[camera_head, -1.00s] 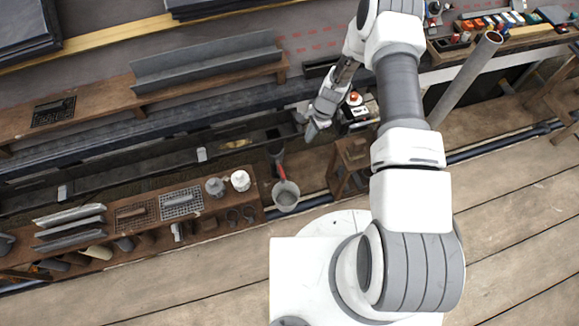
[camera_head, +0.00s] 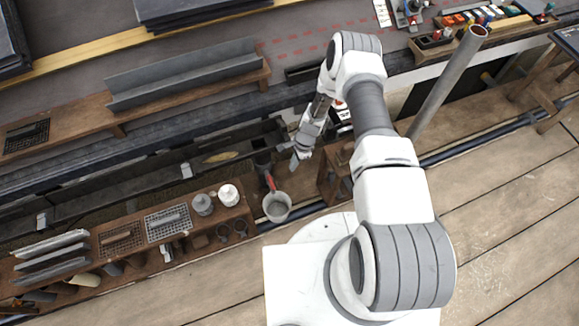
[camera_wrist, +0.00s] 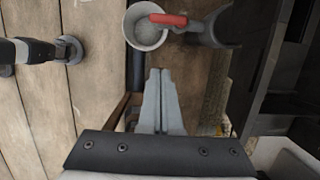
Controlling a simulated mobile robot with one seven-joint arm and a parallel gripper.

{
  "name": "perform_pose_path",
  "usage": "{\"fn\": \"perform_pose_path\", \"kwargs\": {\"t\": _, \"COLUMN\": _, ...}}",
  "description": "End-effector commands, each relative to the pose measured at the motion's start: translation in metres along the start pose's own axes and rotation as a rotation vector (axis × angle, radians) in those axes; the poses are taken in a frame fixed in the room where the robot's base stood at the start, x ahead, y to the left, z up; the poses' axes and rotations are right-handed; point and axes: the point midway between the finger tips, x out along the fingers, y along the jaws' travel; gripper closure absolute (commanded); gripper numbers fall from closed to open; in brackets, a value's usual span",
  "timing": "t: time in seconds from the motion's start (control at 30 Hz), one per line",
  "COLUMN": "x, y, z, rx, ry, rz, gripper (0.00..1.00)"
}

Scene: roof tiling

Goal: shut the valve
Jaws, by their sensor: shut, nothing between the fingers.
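The valve is a dark pipe fitting with a red lever (camera_head: 270,182), low by the gutter at the middle of the head view. In the wrist view the red lever (camera_wrist: 168,19) lies at the top, reaching left from the dark pipe (camera_wrist: 214,27) over the rim of a grey bucket (camera_wrist: 145,36). The bucket also shows in the head view (camera_head: 277,207). My gripper (camera_head: 294,164) is right of the lever and a little above it in the head view. In the wrist view its fingers (camera_wrist: 160,72) are together and empty, pointing toward the lever with a gap between.
A wooden bench (camera_head: 135,226) with cups, grates and slates stands left of the bucket. A small wooden stand (camera_head: 328,185) is close right of my gripper. A grey pipe (camera_head: 447,82) slants up at the right. The long gutter (camera_head: 100,190) runs behind the bench.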

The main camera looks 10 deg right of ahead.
Motion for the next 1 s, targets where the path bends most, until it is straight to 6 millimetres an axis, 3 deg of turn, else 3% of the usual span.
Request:
{"fn": "perform_pose_path", "kwargs": {"t": 0.03, "x": 0.016, "y": 0.001, "z": -0.001, "rx": 0.000, "ry": -0.001, "rz": 0.002, "gripper": 1.00}}
{"fn": "perform_pose_path", "kwargs": {"t": 0.33, "x": 0.080, "y": 0.001, "z": -0.001, "rx": -0.001, "ry": 0.000, "rz": 0.001, "gripper": 1.00}}
{"fn": "perform_pose_path", "kwargs": {"t": 0.6, "x": 0.085, "y": 0.000, "z": 0.033, "rx": -0.002, "ry": 0.000, "rz": 0.000, "gripper": 1.00}}
{"fn": "perform_pose_path", "kwargs": {"t": 1.0, "x": 0.085, "y": 0.000, "z": 0.039, "rx": 0.000, "ry": 0.000, "rz": 0.000, "gripper": 1.00}}
